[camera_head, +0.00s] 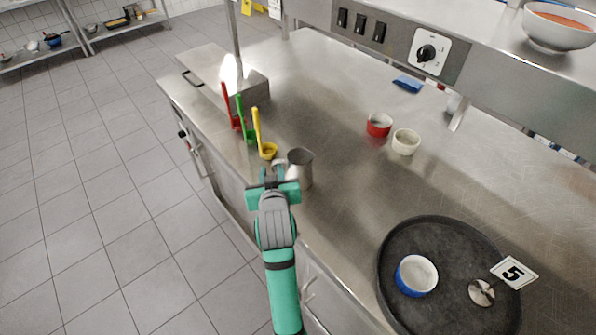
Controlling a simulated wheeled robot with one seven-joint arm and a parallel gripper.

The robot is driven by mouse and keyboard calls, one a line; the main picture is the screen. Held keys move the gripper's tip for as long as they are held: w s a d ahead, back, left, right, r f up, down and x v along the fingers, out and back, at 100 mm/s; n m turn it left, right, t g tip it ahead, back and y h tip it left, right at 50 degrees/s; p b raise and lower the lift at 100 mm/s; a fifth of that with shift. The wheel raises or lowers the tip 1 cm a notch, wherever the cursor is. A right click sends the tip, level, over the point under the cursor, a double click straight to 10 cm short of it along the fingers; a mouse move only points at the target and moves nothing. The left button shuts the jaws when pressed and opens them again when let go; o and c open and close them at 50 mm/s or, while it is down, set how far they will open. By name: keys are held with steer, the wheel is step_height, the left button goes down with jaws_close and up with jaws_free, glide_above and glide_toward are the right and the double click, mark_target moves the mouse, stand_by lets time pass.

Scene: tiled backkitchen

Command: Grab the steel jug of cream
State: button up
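A steel jug (300,168) stands upright on the steel counter, near its front edge. Its handle side faces left, toward my gripper. My gripper (277,172) is right beside the jug on its left, at the handle. The fingertips are small and partly hidden by the gripper body, so I cannot tell whether they are open or closed, or whether they touch the handle. The jug's contents do not show clearly.
Red, green and yellow (268,150) ladles stand left of the jug by a steel box (250,88). A red ramekin (379,124) and a cream ramekin (406,141) sit behind right. A black tray (386,250) lies at front right. A shelf overhangs the back.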

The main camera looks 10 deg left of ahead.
steer(key=shift+x, duration=1)
jaws_close()
stand_by(0.7)
